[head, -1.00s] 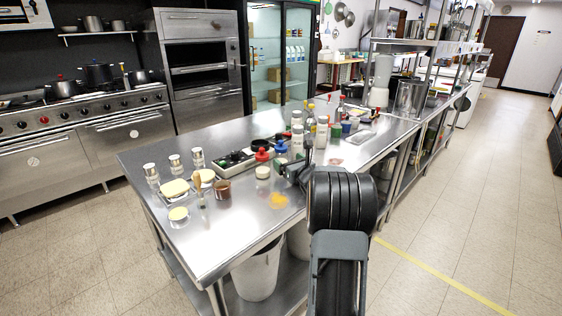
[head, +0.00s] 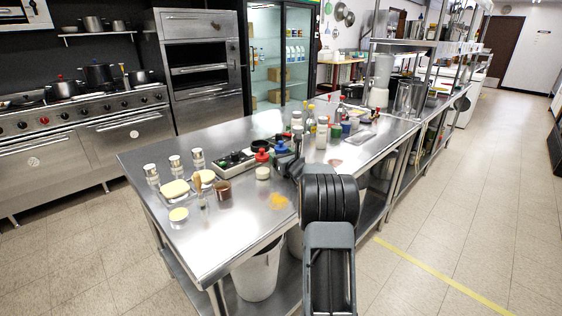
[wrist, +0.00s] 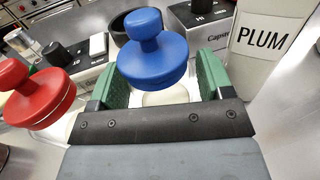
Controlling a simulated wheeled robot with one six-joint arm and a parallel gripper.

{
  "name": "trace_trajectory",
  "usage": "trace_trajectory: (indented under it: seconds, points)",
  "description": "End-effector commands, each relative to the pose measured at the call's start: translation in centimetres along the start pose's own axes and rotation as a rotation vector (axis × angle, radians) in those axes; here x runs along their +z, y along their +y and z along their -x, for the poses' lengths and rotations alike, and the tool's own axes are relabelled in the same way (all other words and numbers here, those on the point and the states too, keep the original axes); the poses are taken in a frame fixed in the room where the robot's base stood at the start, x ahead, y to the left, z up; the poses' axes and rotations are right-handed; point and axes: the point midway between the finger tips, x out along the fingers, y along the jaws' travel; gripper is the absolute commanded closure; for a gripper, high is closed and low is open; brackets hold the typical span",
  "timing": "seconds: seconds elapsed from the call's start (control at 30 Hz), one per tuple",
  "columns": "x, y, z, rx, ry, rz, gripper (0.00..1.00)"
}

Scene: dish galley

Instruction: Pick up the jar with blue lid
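The jar with the blue lid (wrist: 152,55) is in the wrist view, its round blue lid with a knob between the two green finger pads of my gripper (wrist: 165,85). Part of its pale body (wrist: 165,96) shows below the lid. The fingers stand apart on either side of the jar, and I cannot tell whether the pads touch it. In the head view the blue lid (head: 281,147) shows just beyond my gripper (head: 288,163), which is partly hidden by my arm.
A red-lidded jar (wrist: 34,97) stands close on the left. A white bottle marked PLUM (wrist: 262,38) stands close on the right. A control box with black knobs (wrist: 85,57) is behind. Orange powder (head: 278,201) lies on the steel counter (head: 240,230) in front.

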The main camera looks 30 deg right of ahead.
Motion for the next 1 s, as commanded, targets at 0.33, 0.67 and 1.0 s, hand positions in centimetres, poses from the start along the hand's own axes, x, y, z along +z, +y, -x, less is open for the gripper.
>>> trace_trajectory:
  seconds: [0.33, 0.67, 1.0]
  points:
    - [0.0, 0.0, 0.0, 0.000, 0.000, 0.000, 0.60]
    - [0.1, 0.0, 0.0, 0.000, -0.002, 0.001, 0.73]
    - [2.7, 0.0, 0.0, 0.000, -0.005, 0.003, 0.73]
